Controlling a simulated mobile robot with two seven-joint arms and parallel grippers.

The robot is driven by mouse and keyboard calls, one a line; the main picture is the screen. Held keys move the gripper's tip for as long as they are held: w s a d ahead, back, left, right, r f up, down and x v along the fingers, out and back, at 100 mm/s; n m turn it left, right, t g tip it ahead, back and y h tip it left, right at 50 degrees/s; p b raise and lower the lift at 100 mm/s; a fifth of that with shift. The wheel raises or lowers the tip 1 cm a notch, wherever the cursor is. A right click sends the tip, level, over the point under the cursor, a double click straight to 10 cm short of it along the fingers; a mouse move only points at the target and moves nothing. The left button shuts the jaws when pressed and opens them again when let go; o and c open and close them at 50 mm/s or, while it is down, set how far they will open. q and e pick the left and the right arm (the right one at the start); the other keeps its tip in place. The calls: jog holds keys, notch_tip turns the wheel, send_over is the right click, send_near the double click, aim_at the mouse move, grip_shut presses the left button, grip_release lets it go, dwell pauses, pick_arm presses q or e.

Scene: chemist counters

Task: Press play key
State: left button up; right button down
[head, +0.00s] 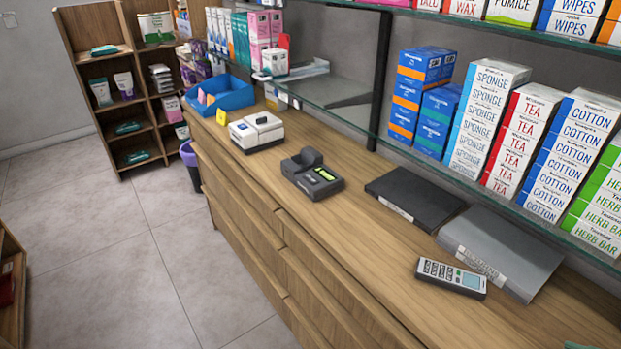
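A dark grey desk device (313,175) sits on the wooden counter, near the middle of the head view. It looks like an answering machine or phone base, with a raised cradle part at its back left and a bright green patch on its top. Its single keys are too small to tell apart, so I cannot make out a play key. A grey handset (451,277) with a keypad and a pale screen lies apart from it, at the lower right.
A white printer-like machine (256,131) and a blue tray (219,95) stand farther left. A black binder (414,198) and a grey binder (500,252) lie to the right. A glass shelf (480,185) with boxes overhangs the counter's back. The floor in front is clear.

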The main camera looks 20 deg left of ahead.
pick_arm(q)
grip_shut()
dwell(1.5)
